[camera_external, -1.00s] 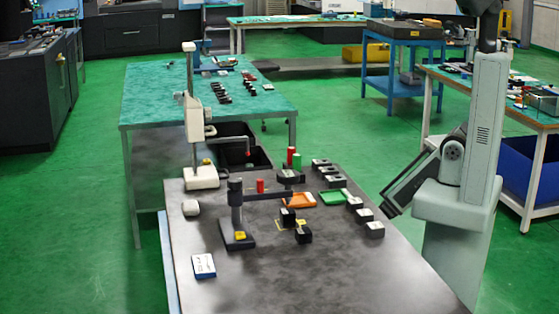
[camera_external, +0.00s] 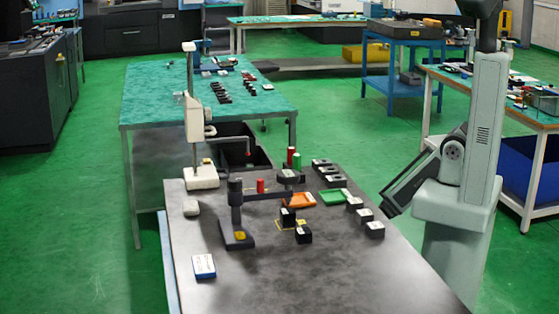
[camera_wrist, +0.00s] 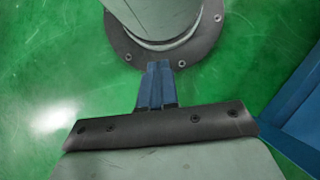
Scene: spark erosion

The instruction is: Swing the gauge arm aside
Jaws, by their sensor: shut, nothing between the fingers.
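The gauge stand (camera_external: 236,216) is a dark upright post on a flat base with a yellow patch, near the middle of the table. Its gauge arm (camera_external: 270,195) reaches to the right from the post, with a red knob (camera_external: 260,186) standing on it.
The dark table (camera_external: 320,275) has a clear front. A tall white instrument (camera_external: 201,178) stands at the back left. A blue-white box (camera_external: 204,267) lies at the left edge.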

